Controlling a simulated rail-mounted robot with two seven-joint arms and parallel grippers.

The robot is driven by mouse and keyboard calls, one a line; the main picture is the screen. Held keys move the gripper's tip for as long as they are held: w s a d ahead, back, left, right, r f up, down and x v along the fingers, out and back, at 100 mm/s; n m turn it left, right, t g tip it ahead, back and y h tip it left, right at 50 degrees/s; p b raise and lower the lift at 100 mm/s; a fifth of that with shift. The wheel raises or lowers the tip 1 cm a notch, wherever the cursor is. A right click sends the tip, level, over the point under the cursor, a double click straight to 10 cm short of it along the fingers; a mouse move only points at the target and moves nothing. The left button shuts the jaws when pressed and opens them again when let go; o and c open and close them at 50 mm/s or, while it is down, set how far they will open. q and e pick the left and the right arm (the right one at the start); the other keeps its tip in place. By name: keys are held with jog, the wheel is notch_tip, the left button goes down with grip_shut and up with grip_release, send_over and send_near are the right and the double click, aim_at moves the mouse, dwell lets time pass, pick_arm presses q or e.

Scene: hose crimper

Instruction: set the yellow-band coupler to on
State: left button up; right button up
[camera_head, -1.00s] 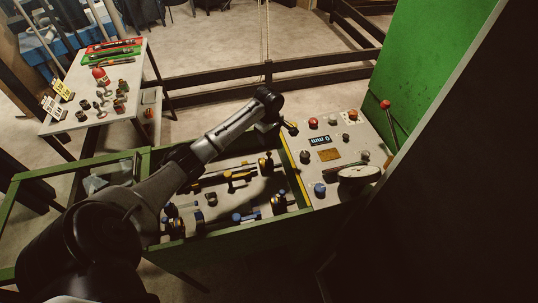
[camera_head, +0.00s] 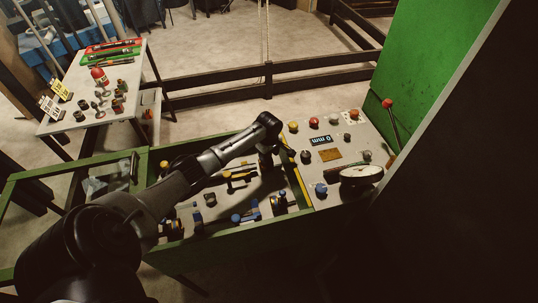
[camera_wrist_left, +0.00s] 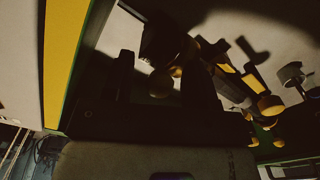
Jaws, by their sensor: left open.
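My left gripper (camera_head: 266,163) is open and points down over the right end of the rear, yellow-marked row of fittings in the green-framed bench. Its fingers hide the fitting there in the head view. In the left wrist view, the dark gripper (camera_wrist_left: 165,85) has a dark, rounded part with a dull yellowish knob between or just beyond its fingers; contact cannot be told. Left of the gripper, a yellow-banded coupler part (camera_head: 236,176) with a T-shaped yellow handle lies in the same row. Its yellow bands also show in the left wrist view (camera_wrist_left: 254,82). My right gripper is not in view.
Blue-marked fittings (camera_head: 245,216) form the front row. A control panel (camera_head: 333,150) with knobs, a display and a red-tipped lever (camera_head: 389,112) stands just right, beyond a yellow strip. A green wall (camera_head: 430,60) rises behind it. A side table (camera_head: 135,75) holds several parts.

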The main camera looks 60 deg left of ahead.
pick_arm(q)
grip_shut()
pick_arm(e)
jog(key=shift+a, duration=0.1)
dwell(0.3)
